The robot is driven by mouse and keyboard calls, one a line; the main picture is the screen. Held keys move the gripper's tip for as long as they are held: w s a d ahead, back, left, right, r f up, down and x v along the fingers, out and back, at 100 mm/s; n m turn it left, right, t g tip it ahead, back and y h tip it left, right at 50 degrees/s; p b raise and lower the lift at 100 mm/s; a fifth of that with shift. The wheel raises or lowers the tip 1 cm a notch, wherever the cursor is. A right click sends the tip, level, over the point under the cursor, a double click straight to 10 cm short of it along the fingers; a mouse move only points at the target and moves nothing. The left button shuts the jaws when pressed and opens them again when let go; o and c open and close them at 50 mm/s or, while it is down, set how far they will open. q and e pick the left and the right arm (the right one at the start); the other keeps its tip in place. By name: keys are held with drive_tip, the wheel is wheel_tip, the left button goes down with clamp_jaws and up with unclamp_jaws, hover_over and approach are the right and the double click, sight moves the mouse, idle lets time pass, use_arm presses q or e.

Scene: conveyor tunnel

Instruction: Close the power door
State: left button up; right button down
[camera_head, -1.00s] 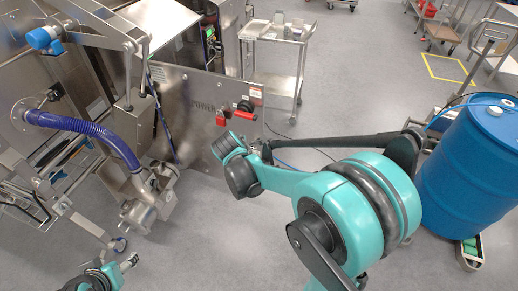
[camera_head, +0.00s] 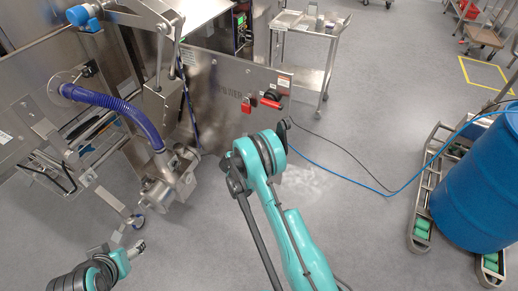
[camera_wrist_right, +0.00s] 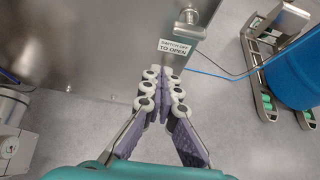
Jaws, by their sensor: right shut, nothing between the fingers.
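The power door (camera_head: 222,92) is a steel panel marked POWER, standing out from the machine in the head view, not flush with it. It carries a red lock (camera_head: 246,104) and a red handle (camera_head: 271,103). In the right wrist view the door (camera_wrist_right: 110,45) fills the upper left, with a "switch off to open" label (camera_wrist_right: 179,47). My right gripper (camera_wrist_right: 164,76) is shut and empty at the door's lower edge; whether it touches is unclear. The wrist mostly hides it in the head view. My left gripper (camera_head: 138,247) is low at left, away from the door; its jaws are too small to read.
A steel cart (camera_head: 305,50) stands behind the door. A blue drum (camera_head: 475,185) on a wheeled frame (camera_head: 428,195) is at right, with a blue hose (camera_head: 350,180) across the floor. A purple hose (camera_head: 115,108) and pipework are at left.

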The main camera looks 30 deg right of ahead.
drive_tip(key=r+b+x, duration=0.1)
drive_tip(key=b+x, duration=0.2)
drive_tip(key=x, duration=0.7)
drive_tip(key=shift+w+d+r, duration=0.3)
drive_tip(key=shift+d+r, duration=0.05)
drive_tip(key=shift+d, duration=0.05)
